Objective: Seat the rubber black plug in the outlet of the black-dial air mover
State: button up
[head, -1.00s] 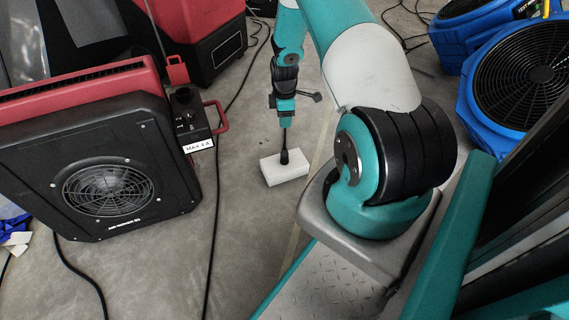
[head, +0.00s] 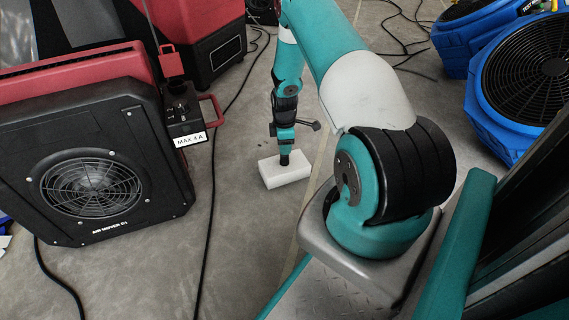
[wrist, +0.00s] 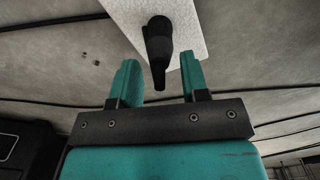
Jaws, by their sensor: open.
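The black plug (head: 284,159) stands upright on a white block (head: 285,174) on the floor. In the wrist view the plug (wrist: 158,42) points toward my gripper, its narrow end near the space between the fingers. My gripper (wrist: 158,62) is open, with one teal finger on each side of that end; contact cannot be seen. In the head view my gripper (head: 285,147) is directly above the plug. The red and black air mover (head: 110,150) stands at the left. Its control box (head: 181,108) has a black dial and a "MAX 4 A" label; its outlet is not clear.
A black cable (head: 214,190) runs along the floor between the air mover and the white block. Another red machine (head: 205,40) stands behind. Blue fans (head: 525,85) stand at the right. The floor around the block is mostly clear.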

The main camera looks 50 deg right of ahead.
jog(key=shift+r, duration=0.1)
grip_shut()
